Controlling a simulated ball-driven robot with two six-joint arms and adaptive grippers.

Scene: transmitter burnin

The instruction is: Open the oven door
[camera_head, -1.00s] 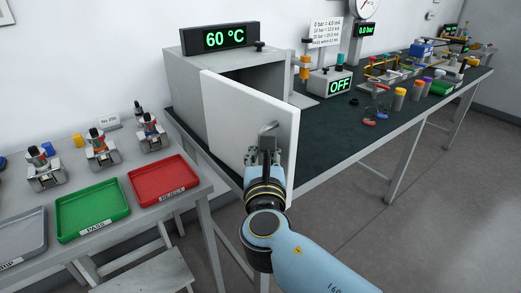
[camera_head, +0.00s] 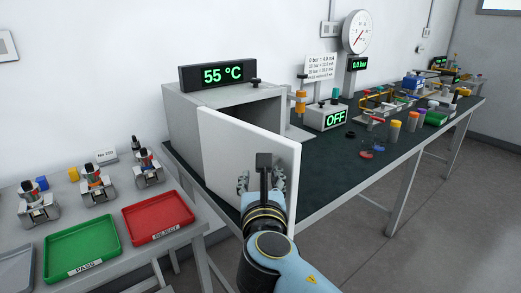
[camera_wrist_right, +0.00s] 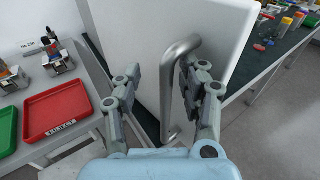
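The oven (camera_head: 185,115) is a grey box on the dark bench top, with a display (camera_head: 218,75) reading 55 °C on top. Its white door (camera_head: 225,150) stands partly open, and the dark interior shows above and behind it. The bent metal door handle (camera_wrist_right: 169,80) shows in the right wrist view. My right gripper (camera_wrist_right: 160,85) is open, with one finger on each side of the handle; the right finger is very close to it. In the head view this gripper (camera_head: 261,181) is in front of the door and the handle is hidden. My left gripper is not in view.
A red REJECT tray (camera_head: 158,216) and a green PASS tray (camera_head: 82,250) lie on the left table, with several fixtures behind. Right of the oven stands a box reading OFF (camera_head: 325,117). A gauge (camera_head: 359,32) is at the back. Floor at the right is clear.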

